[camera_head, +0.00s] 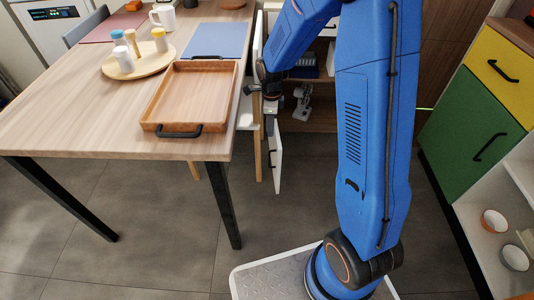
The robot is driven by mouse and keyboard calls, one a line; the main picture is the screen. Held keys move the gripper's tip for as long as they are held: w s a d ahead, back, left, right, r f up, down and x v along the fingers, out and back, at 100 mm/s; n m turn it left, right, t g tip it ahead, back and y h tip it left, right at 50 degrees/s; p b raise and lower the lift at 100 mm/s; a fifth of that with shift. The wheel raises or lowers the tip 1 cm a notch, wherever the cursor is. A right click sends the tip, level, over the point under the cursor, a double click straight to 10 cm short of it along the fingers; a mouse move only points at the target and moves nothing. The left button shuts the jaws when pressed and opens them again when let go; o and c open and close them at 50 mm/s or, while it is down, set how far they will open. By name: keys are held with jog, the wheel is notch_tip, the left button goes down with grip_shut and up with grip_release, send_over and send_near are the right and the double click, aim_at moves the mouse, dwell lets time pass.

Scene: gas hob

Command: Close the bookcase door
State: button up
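The bookcase (310,118) is brown with open shelves and stands behind my blue arm, which hides much of it. A narrow white panel (277,160), seen almost edge-on, stands out from the bookcase towards me and looks like its open door. A small dark mark on the panel may be its handle. My gripper (270,106) is dark and small, at the end of my arm just above the panel's near part. I cannot tell whether it touches the panel or whether its fingers are apart.
A wooden table (70,115) with a wooden tray (190,95) stands close on the left. A pale chair (256,60) is between table and panel. A cabinet with yellow and green fronts (465,115) is on the right. Grey floor (170,240) is clear in front.

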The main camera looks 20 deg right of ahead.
jog(key=f, duration=1.8)
jog(key=shift+w+a+f, duration=0.1)
jog(key=shift+w+a, duration=0.05)
jog(key=shift+w, duration=0.1)
jog(key=shift+c, duration=0.5)
grip_shut()
